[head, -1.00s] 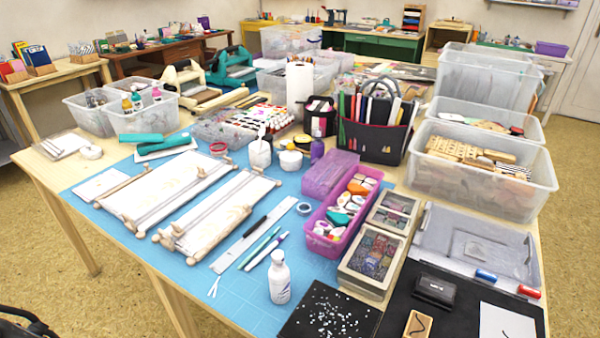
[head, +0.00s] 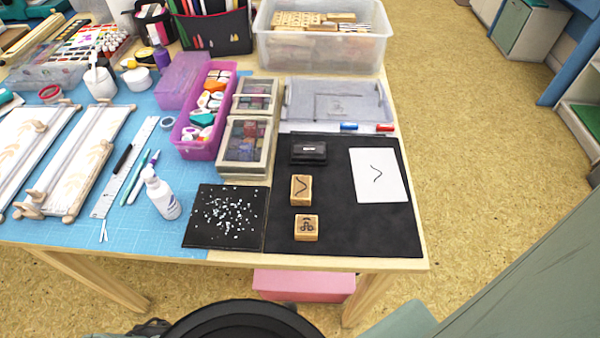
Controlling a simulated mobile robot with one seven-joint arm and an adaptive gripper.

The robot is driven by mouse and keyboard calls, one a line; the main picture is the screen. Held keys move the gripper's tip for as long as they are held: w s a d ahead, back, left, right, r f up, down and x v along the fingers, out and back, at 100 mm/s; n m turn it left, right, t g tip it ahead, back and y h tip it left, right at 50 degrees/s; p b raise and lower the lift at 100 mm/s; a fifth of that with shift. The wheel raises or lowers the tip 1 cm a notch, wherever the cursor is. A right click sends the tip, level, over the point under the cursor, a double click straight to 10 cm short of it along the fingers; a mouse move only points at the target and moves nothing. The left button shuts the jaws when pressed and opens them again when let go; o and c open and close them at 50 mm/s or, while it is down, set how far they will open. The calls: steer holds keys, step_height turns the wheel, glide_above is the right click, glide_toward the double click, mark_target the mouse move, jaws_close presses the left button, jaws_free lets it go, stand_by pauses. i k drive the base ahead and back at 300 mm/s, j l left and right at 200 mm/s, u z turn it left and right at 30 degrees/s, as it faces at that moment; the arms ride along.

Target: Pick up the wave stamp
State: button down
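The wave stamp (head: 301,188) is a small light wooden block with a dark wavy line on its top face. It lies on a black mat (head: 345,232) at the near right corner of the table. A second wooden stamp (head: 306,227) with a different dark design lies just in front of it. A black inkpad (head: 308,151) sits behind the wave stamp. A white card (head: 378,175) with a dark wavy mark lies to the right on the mat. My gripper is not in view.
A dark square with white specks (head: 226,216) lies left of the mat. A glue bottle (head: 161,194), a purple bin (head: 207,112) and clear-lidded boxes (head: 243,147) stand left and behind. A pink box (head: 304,285) is under the table. The mat around the stamps is mostly clear.

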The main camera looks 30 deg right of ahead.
mark_target(301, 196)
steer(key=k+z, duration=0.15)
steer(key=z, duration=0.15)
steer(key=k+l+z, duration=0.1)
steer(key=z, duration=0.2)
steer(key=k+l+u, duration=0.1)
steer(key=l+u, duration=0.2)
steer(key=k+l+u, duration=0.3)
steer(key=l, duration=0.2)
steer(key=k+l+u, duration=0.1)
steer(key=l+u, duration=0.25)
steer(key=k+l+u, duration=0.3)
steer(key=i, duration=0.55)
